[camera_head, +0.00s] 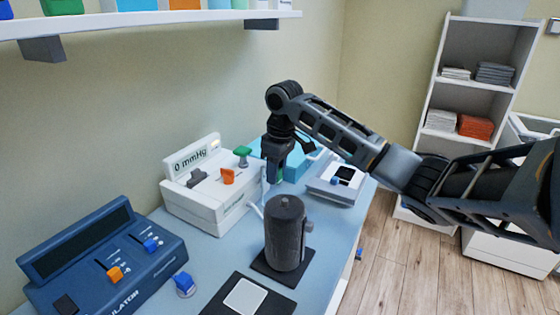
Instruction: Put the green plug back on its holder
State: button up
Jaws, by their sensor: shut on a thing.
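My gripper (277,178) points down over the table, between the white pressure device and the dark cylinder. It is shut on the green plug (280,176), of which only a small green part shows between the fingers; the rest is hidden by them. A second green-topped piece (242,153) on a grey stem stands at the white device's back right edge; I cannot tell what it is. I cannot clearly make out the green plug's holder. A blue plug (182,280) sits on a small pale holder by the dark blue console.
The white device (200,203) reads "0 mmHg". A dark cylinder (286,240) stands close in front of my gripper. A light blue box (270,150) and a small white device (335,190) are behind. The blue console (75,265) is front left. A shelf (150,20) hangs above.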

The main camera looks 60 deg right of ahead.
jog(key=shift+f+b, duration=2.2)
jog(key=shift+f, duration=0.2)
jog(key=shift+p, duration=0.75)
jog(key=shift+f+b, duration=0.5)
jog(key=shift+f, duration=0.65)
dwell(0.7)
dwell(0.3)
jog(key=o, duration=1.4)
jog(key=shift+c, duration=0.2)
jog(key=shift+r+p, duration=3.35)
jog(key=shift+r, duration=0.15)
